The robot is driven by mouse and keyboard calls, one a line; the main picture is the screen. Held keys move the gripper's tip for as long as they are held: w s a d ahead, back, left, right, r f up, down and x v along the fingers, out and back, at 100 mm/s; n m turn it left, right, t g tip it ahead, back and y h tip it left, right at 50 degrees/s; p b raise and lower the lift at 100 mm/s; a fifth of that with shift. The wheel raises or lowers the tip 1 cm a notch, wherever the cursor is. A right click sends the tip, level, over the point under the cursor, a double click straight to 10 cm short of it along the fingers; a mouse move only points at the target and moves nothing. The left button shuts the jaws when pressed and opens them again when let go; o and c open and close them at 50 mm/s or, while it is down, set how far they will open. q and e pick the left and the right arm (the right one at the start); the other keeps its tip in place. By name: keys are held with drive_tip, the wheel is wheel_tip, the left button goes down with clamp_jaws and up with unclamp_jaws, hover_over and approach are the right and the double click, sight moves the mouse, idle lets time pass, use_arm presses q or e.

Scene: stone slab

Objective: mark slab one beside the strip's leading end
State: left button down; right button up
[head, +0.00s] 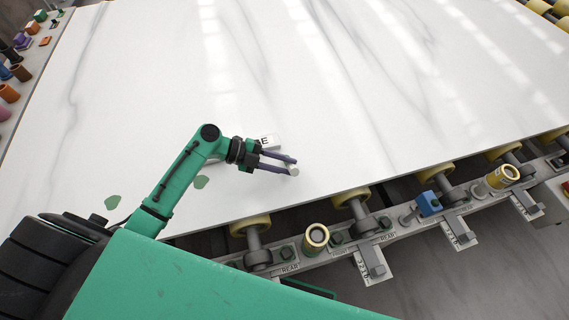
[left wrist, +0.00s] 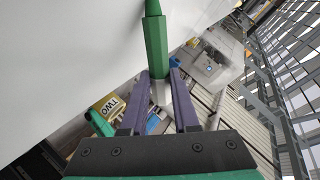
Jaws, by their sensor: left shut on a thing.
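The white veined slab (head: 330,90) fills most of the head view and also shows in the left wrist view (left wrist: 60,50). My left gripper (head: 291,164), with purple fingers, is over the slab near its front edge. In the left wrist view my left gripper (left wrist: 160,85) is shut on a green marker (left wrist: 155,45) with a narrower tip and a pale butt end. That pale end of the marker (head: 293,172) shows in the head view; I cannot tell whether the tip touches the slab. A white tag (head: 270,141) lettered "E" lies just behind the fingers, partly hidden. My right gripper is out of view.
Two green patches (head: 200,182) (head: 113,202) are on the slab to the left. Rollers (head: 250,224) and a rail with brass cylinders (head: 315,238) and a blue block (head: 428,204) run along the front edge. Colored items (head: 9,93) stand at far left. The slab behind is clear.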

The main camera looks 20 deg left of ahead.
use_arm(q)
drive_tip(key=shift+f+b, duration=0.1)
drive_tip(key=shift+b, duration=0.3)
idle(0.8)
drive_tip(key=shift+s+d, duration=0.15)
drive_tip(key=shift+s, duration=0.1)
idle(0.8)
drive_tip(key=shift+s+d+b, duration=0.4)
drive_tip(key=shift+s, duration=0.25)
drive_tip(key=shift+s+d+b, duration=0.4)
drive_tip(key=shift+s, duration=0.25)
idle(1.4)
wheel_tip(320, 180, up, 7)
drive_tip(key=p, duration=0.4)
idle(0.7)
